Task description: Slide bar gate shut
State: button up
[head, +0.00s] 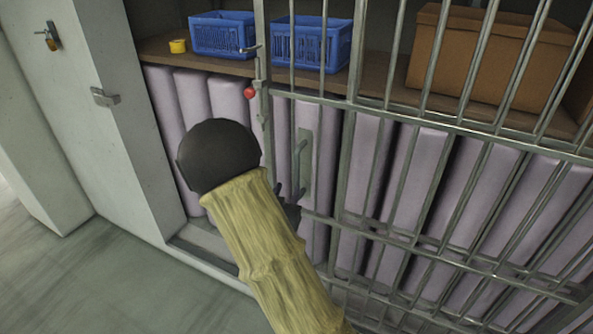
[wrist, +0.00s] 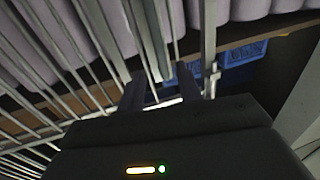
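The bar gate (head: 350,150) is a grey metal grid across the shelf bay. Its left upright stands apart from the white wall post, leaving a gap. A pull handle (head: 300,160) on a pale plate sits near the gate's left edge. A red knob (head: 250,92) is on the left upright. My gripper (head: 289,192) is mostly hidden behind my arm, with dark fingertips beside the handle's lower end. In the wrist view my gripper (wrist: 160,88) has its fingers apart, with bars between and beyond them. I cannot tell whether they touch the handle.
A metal catch (head: 105,97) is on the white post (head: 130,130), and a padlock (head: 51,42) hangs farther left. Blue baskets (head: 222,35), a yellow roll (head: 178,46) and a cardboard box (head: 490,60) sit on the shelf. Lilac rolls stand below. The floor at left is clear.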

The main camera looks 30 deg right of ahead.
aim_at(296, 171)
jog(key=p+x, duration=0.1)
jog(key=x, duration=0.9)
jog(key=shift+w+d, duration=0.15)
jog(key=shift+d, duration=0.1)
grip_shut()
